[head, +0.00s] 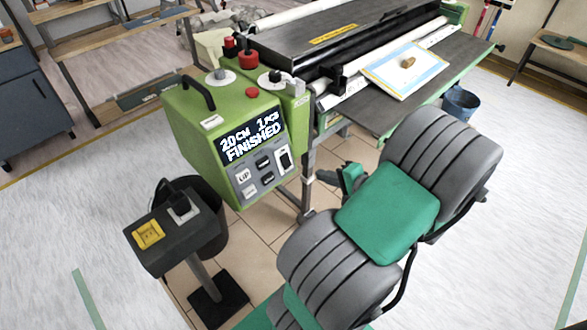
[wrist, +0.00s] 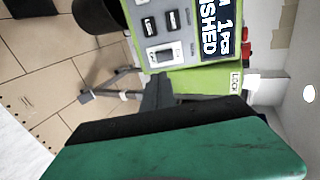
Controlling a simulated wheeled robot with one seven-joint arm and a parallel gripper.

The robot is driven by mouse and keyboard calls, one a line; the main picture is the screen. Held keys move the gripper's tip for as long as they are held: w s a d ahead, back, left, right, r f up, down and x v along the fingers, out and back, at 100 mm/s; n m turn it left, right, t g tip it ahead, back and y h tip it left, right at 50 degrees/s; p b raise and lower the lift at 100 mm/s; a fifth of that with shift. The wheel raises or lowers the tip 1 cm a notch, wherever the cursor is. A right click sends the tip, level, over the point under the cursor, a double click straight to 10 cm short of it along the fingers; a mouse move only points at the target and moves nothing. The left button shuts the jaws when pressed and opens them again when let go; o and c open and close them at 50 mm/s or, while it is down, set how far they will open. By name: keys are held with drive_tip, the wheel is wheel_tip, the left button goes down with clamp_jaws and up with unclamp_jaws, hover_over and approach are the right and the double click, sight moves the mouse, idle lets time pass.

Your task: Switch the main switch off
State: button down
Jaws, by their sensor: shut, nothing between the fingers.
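The green control box (head: 190,130) has a lit display (head: 252,137) reading "20CM 1PCS FINISHED". A black-and-white rocker switch (head: 284,159), which looks like the main switch, is at the right of its button panel. The rocker switch also shows in the wrist view (wrist: 163,54), beside the dark buttons. Its label and on/off position are too small to read. My gripper (head: 324,176) is shut and empty, to the right of the panel and apart from the switch. Its dark fingers (wrist: 158,90) show below the switch in the wrist view, in front of my green-and-black gripper body.
Red knobs (head: 248,60) and a black handle (head: 197,92) stand on the box. The pasting table (head: 440,85) with a board (head: 405,65) is behind. A pedestal with a yellow button (head: 148,234) and a dark bin (head: 210,230) stand at front left.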

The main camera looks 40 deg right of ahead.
sight(287, 165)
drive_tip(key=b+x, duration=0.1)
drive_tip(key=x, duration=1.3)
drive_tip(key=shift+a+f, duration=0.1)
drive_tip(key=shift+a, duration=0.05)
